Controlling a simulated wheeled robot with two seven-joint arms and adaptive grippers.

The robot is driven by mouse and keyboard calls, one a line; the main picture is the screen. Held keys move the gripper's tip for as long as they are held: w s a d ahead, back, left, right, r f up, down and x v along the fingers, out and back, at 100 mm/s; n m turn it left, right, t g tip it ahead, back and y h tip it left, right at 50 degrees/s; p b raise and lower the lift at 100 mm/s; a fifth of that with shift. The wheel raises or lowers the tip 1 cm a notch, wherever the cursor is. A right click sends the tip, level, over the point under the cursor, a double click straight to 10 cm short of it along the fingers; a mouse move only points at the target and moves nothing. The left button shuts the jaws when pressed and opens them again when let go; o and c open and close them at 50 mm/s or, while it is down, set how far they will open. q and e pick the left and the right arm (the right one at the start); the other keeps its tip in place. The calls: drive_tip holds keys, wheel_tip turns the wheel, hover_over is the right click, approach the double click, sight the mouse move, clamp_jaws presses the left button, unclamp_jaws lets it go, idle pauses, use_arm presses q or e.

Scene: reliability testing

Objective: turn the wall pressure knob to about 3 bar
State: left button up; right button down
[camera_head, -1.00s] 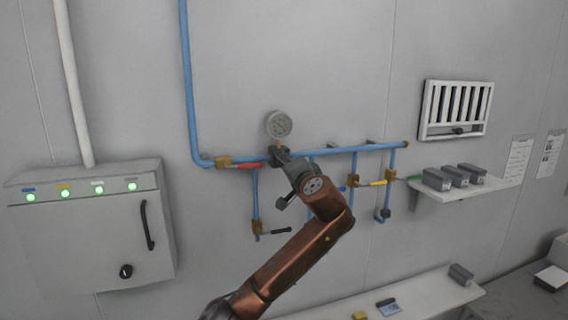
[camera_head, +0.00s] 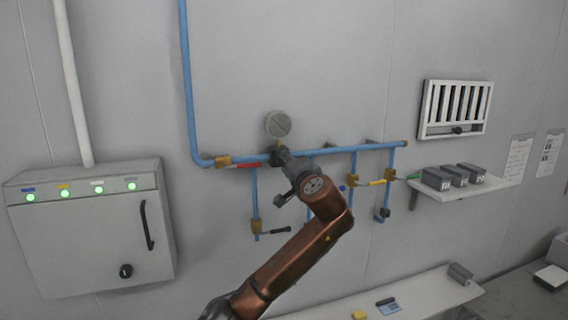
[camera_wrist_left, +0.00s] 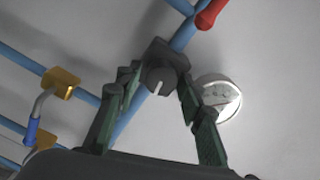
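The dark pressure knob (camera_wrist_left: 160,77) is on the blue wall pipe below the round gauge (camera_head: 278,124). In the head view the knob is largely hidden behind my left gripper (camera_head: 285,160). In the left wrist view the green fingers of my left gripper (camera_wrist_left: 158,88) are spread on either side of the knob, with visible gaps. The gauge (camera_wrist_left: 218,97) shows there beyond the right finger, partly covered by it. Its reading is too small to tell. My right gripper is not in view.
A red-handled valve (camera_head: 240,164) is left of the knob. A grey control box (camera_head: 92,235) with green lamps is at the left. A shelf (camera_head: 462,190) with dark boxes is at the right.

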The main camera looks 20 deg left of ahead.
use_arm(q)
drive_tip(key=shift+o, duration=0.9)
drive_tip(key=shift+a, duration=0.1)
drive_tip(key=shift+s, duration=0.1)
drive_tip(key=v, duration=1.2)
